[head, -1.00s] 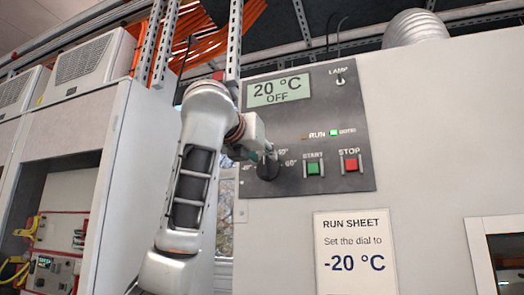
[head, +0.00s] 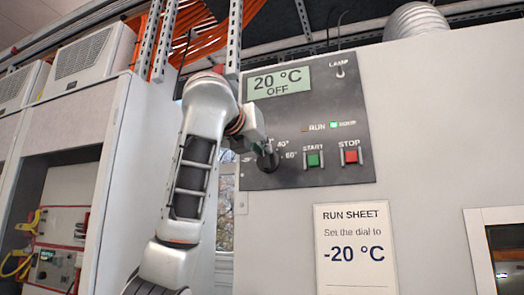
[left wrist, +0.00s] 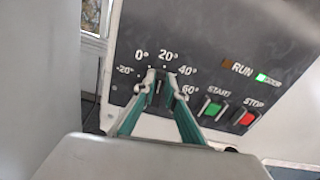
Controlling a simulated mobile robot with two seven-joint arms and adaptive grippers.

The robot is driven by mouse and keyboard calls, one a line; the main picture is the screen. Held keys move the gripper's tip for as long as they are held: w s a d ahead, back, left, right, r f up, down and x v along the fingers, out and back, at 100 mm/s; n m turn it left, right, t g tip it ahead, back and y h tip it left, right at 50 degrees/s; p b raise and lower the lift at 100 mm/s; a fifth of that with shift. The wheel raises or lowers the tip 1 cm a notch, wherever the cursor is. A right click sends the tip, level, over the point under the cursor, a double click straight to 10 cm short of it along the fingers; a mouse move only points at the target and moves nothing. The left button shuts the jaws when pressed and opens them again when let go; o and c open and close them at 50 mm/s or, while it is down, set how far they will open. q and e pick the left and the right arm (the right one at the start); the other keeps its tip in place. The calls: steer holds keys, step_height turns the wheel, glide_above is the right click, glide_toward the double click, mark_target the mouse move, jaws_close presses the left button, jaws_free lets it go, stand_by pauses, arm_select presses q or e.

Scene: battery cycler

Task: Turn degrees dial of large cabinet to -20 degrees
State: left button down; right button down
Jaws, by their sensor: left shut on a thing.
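The dark round degrees dial (head: 269,163) sits at the lower left of the cabinet's control panel (head: 330,95). My left gripper (head: 263,150) is at the dial, largely covering it in the head view. In the left wrist view the two teal fingers (left wrist: 159,80) are closed on the dial's knob, below the 0° and 20° marks. The scale there runs from -20° on the left to 60° on the right. The knob's exact pointing direction is hidden by the fingertips. The display (head: 278,83) reads "20 °C OFF". My right gripper is out of view.
A green START button (head: 314,160) and a red STOP button (head: 351,156) with side guards are right of the dial. A LAMP switch (head: 340,71) is above. The run sheet (head: 353,245) below says "Set the dial to -20 °C". Other cabinets (head: 65,130) stand at left.

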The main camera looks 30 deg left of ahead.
mark_target(258, 160)
arm_select(q)
steer(key=shift+a+f+n+b, duration=0.15)
steer(key=shift+n+b, duration=0.35)
steer(key=shift+n, duration=0.3)
steer(key=n+b, duration=0.1)
steer(key=n, duration=0.2)
steer(key=a+f+n+b, duration=0.1)
steer(key=n+b, duration=0.1)
steer(key=n, duration=0.2)
steer(key=n+b, duration=0.2)
steer(key=n, duration=0.1)
steer(key=shift+s+a+f+n, duration=0.15)
steer(key=shift+s+a+n, duration=0.05)
steer(key=shift+a+n, duration=0.1)
steer(key=shift+a+f+n+b, duration=0.15)
steer(key=shift+n+b, duration=0.3)
steer(key=shift+n, duration=0.75)
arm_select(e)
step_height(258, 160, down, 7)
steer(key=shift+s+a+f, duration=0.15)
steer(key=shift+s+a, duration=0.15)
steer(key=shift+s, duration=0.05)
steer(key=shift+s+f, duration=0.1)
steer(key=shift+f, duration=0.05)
arm_select(q)
steer(key=c, duration=2.1)
jaws_free()
steer(key=shift+s, duration=0.1)
